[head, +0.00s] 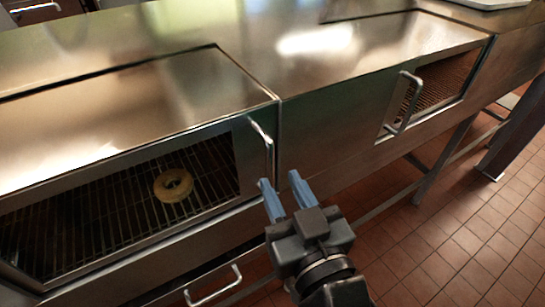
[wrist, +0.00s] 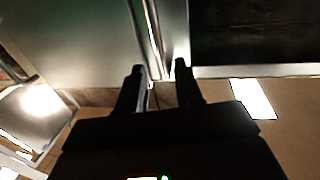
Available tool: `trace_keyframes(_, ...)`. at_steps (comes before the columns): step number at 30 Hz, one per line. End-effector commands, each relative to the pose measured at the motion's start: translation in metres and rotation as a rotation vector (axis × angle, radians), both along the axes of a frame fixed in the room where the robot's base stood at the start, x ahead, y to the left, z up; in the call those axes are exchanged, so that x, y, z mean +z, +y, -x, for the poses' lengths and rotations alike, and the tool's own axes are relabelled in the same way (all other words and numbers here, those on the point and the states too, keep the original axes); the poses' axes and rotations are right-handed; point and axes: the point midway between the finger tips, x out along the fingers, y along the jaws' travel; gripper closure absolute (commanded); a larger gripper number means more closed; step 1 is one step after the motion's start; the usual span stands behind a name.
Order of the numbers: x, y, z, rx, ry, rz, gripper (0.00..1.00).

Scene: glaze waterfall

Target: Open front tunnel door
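The steel glaze machine has two tunnel doors with bar handles; which one is the front door I cannot tell. The nearer door (head: 242,160) stands at the left, with a curved handle (head: 269,152) at its right end. The other handle (head: 404,103) is on the right door. My gripper (head: 280,184) has its two blue fingers apart and empty, at the lower end of the nearer handle. In the wrist view, the bright handle bar (wrist: 152,38) runs down toward the gap between the dark fingertips (wrist: 160,68). Contact cannot be told.
A ring doughnut (head: 173,185) lies on a dark wire rack (head: 100,213) behind the left opening. A lower drawer handle (head: 213,287) sticks out below. The flat steel top (head: 230,40) is above. Tiled floor (head: 430,240) is open at the right, beside the machine's legs (head: 443,160).

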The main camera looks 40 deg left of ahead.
Motion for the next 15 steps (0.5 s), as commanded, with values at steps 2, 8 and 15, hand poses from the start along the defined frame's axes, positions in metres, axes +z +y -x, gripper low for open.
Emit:
trace_keyframes(2,0.003,0.011,-0.006,0.001,-0.001,-0.001,0.65)
trace_keyframes(8,0.003,0.036,-0.024,-0.001,-0.001,0.001,0.65)
trace_keyframes(15,0.001,0.052,-0.035,-0.002,0.0,0.0,0.65)
